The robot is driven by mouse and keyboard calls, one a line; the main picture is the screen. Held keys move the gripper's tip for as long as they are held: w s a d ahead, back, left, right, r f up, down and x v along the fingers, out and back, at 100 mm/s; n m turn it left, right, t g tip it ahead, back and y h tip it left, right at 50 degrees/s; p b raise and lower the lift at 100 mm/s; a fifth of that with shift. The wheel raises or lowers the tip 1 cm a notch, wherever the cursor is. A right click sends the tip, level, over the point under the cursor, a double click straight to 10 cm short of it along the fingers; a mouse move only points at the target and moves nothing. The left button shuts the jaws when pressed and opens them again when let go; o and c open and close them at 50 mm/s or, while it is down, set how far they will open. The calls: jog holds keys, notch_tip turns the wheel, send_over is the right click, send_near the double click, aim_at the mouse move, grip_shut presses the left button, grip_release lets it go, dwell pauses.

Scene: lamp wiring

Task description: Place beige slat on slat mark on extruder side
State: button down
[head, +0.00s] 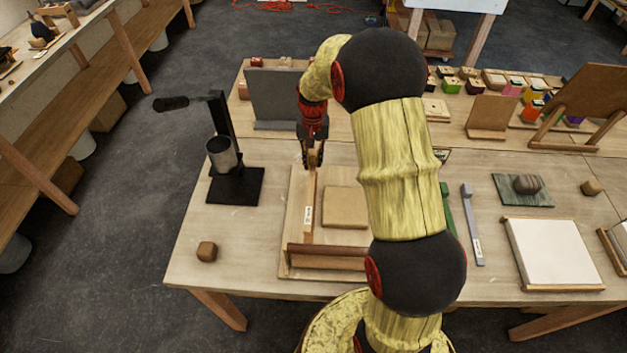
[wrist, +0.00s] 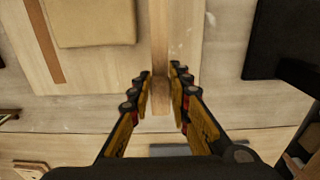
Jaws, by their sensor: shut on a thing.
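The beige slat (head: 309,190) is long and narrow, with a white label. It runs lengthwise along the extruder side of the wooden board (head: 288,267), left of the beige slab (head: 345,207). My gripper (head: 313,163) is shut on its far end; the wrist view shows the slat (wrist: 160,40) between both fingers (wrist: 160,82). I cannot tell whether the slat touches the board. The extruder (head: 234,185) is a black stand with a grey cup, left of the board.
A brown bar (head: 327,250) crosses the board's near end. A small wooden block (head: 207,251) sits at the near left. A grey upright panel (head: 275,98) stands behind my gripper. My arm hides the board's right side.

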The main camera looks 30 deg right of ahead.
notch_tip(320, 180, down, 7)
jog(key=shift+r+b, duration=0.1)
jog(key=shift+b, duration=0.3)
jog(key=c, duration=1.7)
grip_release()
jog(key=shift+c, duration=0.2)
jog(key=shift+o, duration=0.4)
